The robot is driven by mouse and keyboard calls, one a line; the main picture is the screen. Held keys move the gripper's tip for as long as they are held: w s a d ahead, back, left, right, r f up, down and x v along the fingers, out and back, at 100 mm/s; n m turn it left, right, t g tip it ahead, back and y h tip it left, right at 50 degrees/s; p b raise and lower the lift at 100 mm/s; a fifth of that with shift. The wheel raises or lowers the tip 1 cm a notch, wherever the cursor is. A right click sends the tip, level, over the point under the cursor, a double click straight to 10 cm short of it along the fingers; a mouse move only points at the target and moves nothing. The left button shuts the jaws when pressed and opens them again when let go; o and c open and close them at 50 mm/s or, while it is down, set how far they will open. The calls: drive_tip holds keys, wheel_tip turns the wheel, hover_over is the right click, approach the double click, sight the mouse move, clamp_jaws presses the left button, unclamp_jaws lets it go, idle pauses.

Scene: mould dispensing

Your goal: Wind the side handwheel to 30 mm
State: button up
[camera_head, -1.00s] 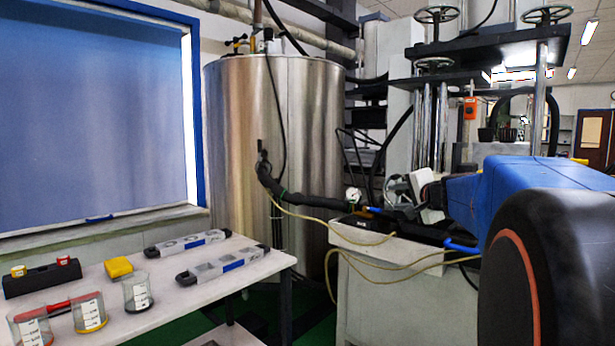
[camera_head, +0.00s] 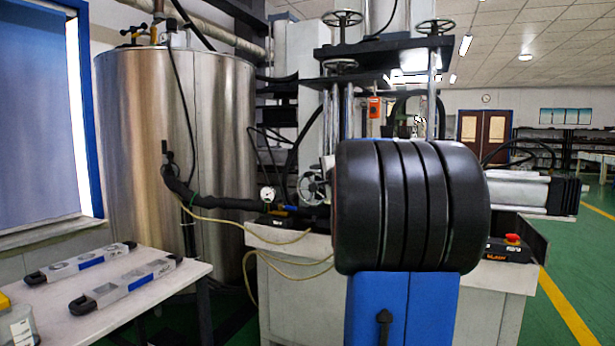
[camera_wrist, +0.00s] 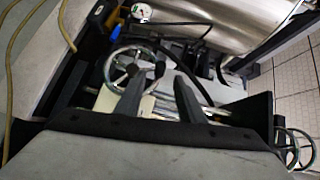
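The side handwheel is a small silver spoked wheel (camera_head: 311,188) on the press, just left of my dark arm link in the head view. In the wrist view the handwheel (camera_wrist: 112,62) sits left of centre, beyond my fingers. My gripper (camera_wrist: 157,74) has its two dark fingers spread apart with nothing held between them. The left finger overlaps the lower right of the wheel in the picture; I cannot tell whether it touches. My gripper is hidden behind my arm in the head view. No millimetre reading can be made out.
A pressure gauge (camera_head: 267,194) and black hose lie left of the wheel. A steel tank (camera_head: 160,140) stands behind. Other handwheels (camera_head: 342,18) top the press. A white table (camera_head: 190,272) is at left. Green floor is open at far right.

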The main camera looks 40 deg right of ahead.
sight(309, 174)
drive_tip(key=x, duration=0.8)
drive_tip(key=shift+w+d, duration=0.15)
drive_tip(key=shift+w, duration=0.1)
clamp_jaws()
